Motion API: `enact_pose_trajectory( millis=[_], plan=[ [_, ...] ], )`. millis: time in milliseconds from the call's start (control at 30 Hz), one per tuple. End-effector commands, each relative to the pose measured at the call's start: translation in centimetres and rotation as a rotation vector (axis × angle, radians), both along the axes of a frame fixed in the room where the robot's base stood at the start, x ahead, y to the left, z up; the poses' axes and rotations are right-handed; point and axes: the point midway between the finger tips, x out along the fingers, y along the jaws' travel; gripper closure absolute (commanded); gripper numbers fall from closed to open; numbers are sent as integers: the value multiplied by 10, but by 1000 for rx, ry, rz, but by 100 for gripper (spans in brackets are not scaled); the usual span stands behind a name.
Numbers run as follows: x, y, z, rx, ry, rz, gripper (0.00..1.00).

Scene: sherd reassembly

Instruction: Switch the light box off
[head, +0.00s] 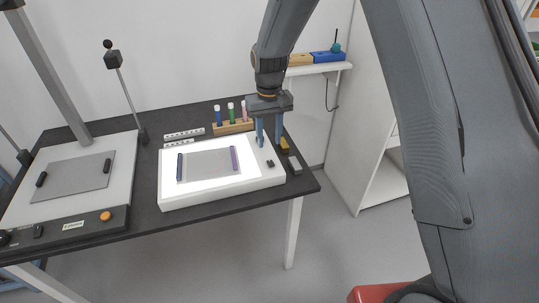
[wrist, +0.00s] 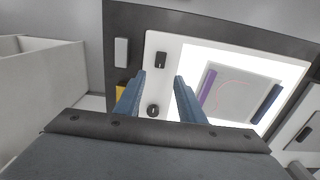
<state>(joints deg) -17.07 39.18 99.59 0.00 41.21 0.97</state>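The light box (head: 222,197) is a white slab on the dark table, and its panel glows bright white. It also shows in the wrist view (wrist: 173,45). A small black rocker switch (wrist: 161,60) sits on its right-hand border, also visible in the head view (head: 270,163). A round black knob (wrist: 153,110) is on the same border. My gripper (head: 268,145) points down above this border. In the wrist view its blue fingers (wrist: 160,76) are apart with nothing between them, the switch lying just beyond the tips. I cannot tell the exact height.
A grey sheet (head: 208,165) with purple and dark blue end bars lies on the panel. A rack of coloured tubes (head: 233,127) stands behind. A grey block (head: 294,164) and a yellow block (head: 285,146) lie right of the box. A copy-stand base (head: 75,190) is at left.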

Motion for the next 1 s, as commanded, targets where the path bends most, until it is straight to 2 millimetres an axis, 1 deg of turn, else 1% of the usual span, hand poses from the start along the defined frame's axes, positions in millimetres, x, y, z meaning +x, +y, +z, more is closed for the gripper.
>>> enact_pose_trajectory(
  millis=[167,333,500,667,933,1000],
  plan=[
    [-1,0,-21,-1,4,0,64],
    [-1,-1,-47,-1,5,-1,64],
    [0,-1,-66,-1,2,-1,64],
    [0,-1,-74,0,0,-1,64],
    [0,-1,-75,0,0,-1,64],
    [0,-1,-75,0,0,-1,76]
  ],
)
